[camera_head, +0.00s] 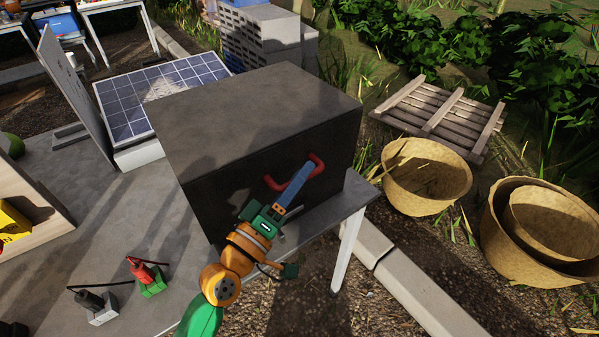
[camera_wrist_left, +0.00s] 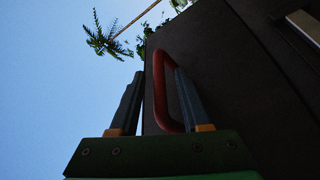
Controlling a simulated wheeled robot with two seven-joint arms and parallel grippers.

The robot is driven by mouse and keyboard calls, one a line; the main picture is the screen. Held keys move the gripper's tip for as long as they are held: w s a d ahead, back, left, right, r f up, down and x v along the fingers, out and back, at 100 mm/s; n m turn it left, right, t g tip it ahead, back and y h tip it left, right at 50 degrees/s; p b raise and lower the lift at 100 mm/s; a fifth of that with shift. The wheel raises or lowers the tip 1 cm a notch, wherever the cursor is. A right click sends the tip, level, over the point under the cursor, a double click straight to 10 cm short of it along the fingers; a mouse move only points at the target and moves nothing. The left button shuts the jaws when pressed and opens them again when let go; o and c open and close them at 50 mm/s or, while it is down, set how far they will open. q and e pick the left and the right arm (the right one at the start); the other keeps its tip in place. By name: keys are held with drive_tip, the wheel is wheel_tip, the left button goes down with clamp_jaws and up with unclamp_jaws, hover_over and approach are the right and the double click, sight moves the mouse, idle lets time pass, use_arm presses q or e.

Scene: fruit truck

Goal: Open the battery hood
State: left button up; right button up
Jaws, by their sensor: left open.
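The battery hood is a large dark grey box (camera_head: 255,105) on a grey table, and its lid is down. A red handle (camera_head: 317,163) is on its front face, and it also shows in the left wrist view (camera_wrist_left: 160,88). My left gripper (camera_head: 300,183) is at the handle with its fingers open. In the left wrist view, the handle's long bar lies between the two fingers (camera_wrist_left: 156,95), nearer the right one. I cannot tell whether a finger touches it. The blue fingers hide part of the handle in the head view. My right gripper is not in view.
A solar panel (camera_head: 150,95) and an upright grey board (camera_head: 75,90) stand left of the box. Red and black clamps (camera_head: 142,272) lie on the grey table (camera_head: 130,225). Woven baskets (camera_head: 425,180) and a wooden pallet (camera_head: 440,115) are on the ground at right.

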use_arm(q)
drive_tip(key=shift+w+d, duration=0.1)
drive_tip(key=shift+w, duration=0.05)
clamp_jaws()
idle(1.3)
